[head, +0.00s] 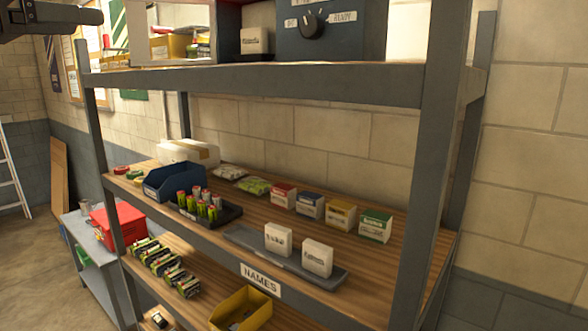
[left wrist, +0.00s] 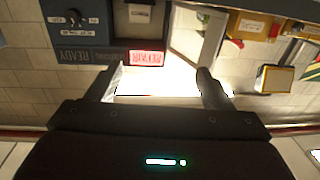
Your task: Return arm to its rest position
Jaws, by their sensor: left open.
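My left gripper (head: 88,17) shows at the top left edge of the head view, dark and partly cut off, in the air apart from the shelf. In the left wrist view its two fingers (left wrist: 158,86) stand wide apart with nothing held between them. Past the fingers are a bright white area, a red lit sign (left wrist: 146,58) and a blue-grey panel (left wrist: 95,35) with a black knob. My right gripper is not in view.
A grey metal shelf rack (head: 260,78) fills the middle, its upper board near my left arm's height. Its middle board holds small cartons (head: 340,212), a blue bin (head: 172,182) and a battery tray (head: 222,216). A red box (head: 118,225) stands at left.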

